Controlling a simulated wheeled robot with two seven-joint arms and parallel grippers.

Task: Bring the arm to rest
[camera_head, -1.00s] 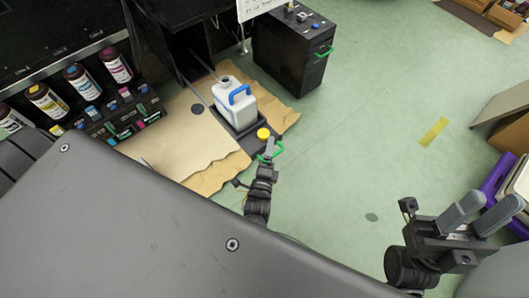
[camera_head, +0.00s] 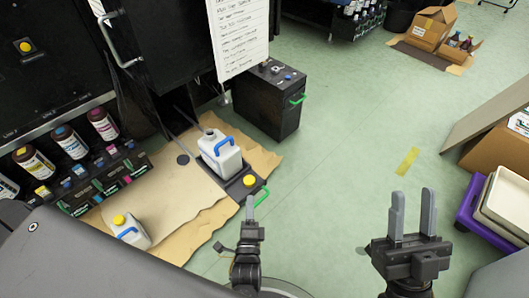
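My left gripper (camera_head: 250,207) is low over the green floor, just in front of the black tray, and points away from me. It shows edge-on, so its finger gap is hidden; I see nothing held in it. My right gripper (camera_head: 412,212) is to the right over bare floor, upright, with its two grey fingers apart and nothing between them. A white jug with a blue handle (camera_head: 222,158) stands uncapped on the black tray (camera_head: 240,188). A yellow cap (camera_head: 250,181) lies at the tray's front end, just beyond my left gripper.
A second white jug with a yellow cap (camera_head: 130,231) is on the cardboard (camera_head: 165,195). Several ink bottles (camera_head: 71,141) stand in the rack at left. A black box (camera_head: 268,97) with a green handle stands behind. Pale trays (camera_head: 503,205) are at right. The middle floor is clear.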

